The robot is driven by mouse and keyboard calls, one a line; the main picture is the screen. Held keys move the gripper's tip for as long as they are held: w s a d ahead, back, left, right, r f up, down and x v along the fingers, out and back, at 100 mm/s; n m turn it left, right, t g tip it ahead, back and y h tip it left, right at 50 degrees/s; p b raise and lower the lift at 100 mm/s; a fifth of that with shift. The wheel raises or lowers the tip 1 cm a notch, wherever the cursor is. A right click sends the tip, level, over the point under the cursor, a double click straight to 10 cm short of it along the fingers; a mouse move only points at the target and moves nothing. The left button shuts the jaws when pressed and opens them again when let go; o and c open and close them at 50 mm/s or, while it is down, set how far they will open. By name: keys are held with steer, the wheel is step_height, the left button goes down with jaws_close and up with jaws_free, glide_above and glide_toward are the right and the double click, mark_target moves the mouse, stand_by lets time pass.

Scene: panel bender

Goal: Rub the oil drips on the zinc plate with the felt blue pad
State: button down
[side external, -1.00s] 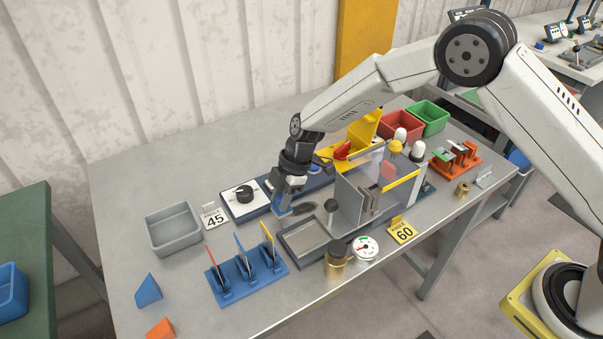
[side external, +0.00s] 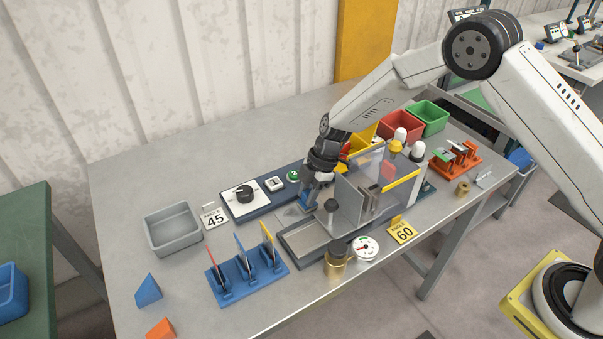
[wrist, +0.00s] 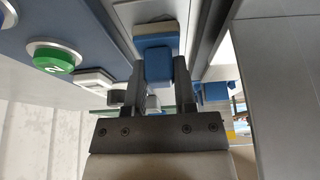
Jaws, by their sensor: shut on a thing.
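My gripper (side external: 309,195) points down over the table between the control strip and the machine. It is shut on the blue pad (side external: 305,204). The wrist view shows the pad's blue handle (wrist: 158,65) between both fingers, with a pale felt layer beneath it. The pad is at the zinc plate (side external: 288,213), a thin grey sheet partly hidden by pad and gripper; it also shows in the wrist view (wrist: 128,13). The pad looks on or very near the plate; contact is not certain. I cannot make out any oil drips now; the pad and gripper may cover them.
The control strip (side external: 262,208) with dial and green button lies behind left. A blue tool rack (side external: 247,280) and grey bin (side external: 173,230) stand left.

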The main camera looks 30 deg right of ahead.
steer(key=shift+d, duration=1.45)
steer(key=shift+a, duration=5.05)
step_height(320, 180, up, 8)
steer(key=shift+s+r, duration=0.15)
